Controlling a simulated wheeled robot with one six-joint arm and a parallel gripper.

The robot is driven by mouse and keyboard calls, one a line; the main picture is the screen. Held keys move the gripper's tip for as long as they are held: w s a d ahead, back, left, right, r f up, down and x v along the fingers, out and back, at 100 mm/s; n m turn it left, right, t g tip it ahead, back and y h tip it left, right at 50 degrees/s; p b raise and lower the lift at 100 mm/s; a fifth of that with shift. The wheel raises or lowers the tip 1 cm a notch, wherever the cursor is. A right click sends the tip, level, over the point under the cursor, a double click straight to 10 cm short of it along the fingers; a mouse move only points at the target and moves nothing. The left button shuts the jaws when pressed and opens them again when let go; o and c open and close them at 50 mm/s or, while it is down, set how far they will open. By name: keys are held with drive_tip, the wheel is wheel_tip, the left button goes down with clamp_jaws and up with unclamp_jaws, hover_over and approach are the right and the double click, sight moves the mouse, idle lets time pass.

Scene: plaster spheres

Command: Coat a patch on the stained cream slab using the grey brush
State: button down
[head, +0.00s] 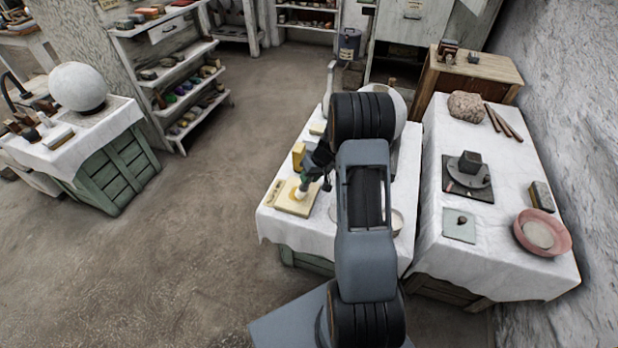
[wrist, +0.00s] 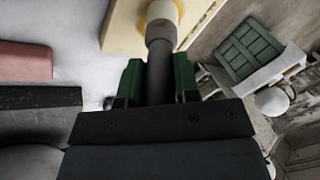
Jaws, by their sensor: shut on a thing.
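The cream slab (head: 289,208) lies flat at the near left corner of the white-covered table, and its edge shows at the top of the wrist view (wrist: 120,28). My gripper (head: 313,171) is above the slab's right side, with green fingers shut on the grey brush (wrist: 160,72). The brush's dark grey handle points away between the fingers, and its pale cream head (head: 300,193) is down at the slab's surface. I cannot tell whether it presses on the slab.
A yellow block (head: 299,154) stands just behind the slab. My arm hides much of the table's middle, with a white sphere (head: 399,110) partly behind it. A second table on the right holds a pink bowl (head: 553,222). Open floor lies to the left.

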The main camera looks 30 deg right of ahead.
drive_tip(key=shift+f+b, duration=0.3)
drive_tip(key=shift+b, duration=0.1)
idle(0.3)
drive_tip(key=shift+s+a+b, duration=0.5)
drive_tip(key=shift+a+b, duration=0.05)
drive_tip(key=shift+b, duration=0.1)
drive_tip(key=shift+w+d+b, duration=0.35)
drive_tip(key=shift+w+d, duration=0.7)
drive_tip(key=shift+d, duration=0.1)
drive_tip(key=shift+s+a, duration=0.1)
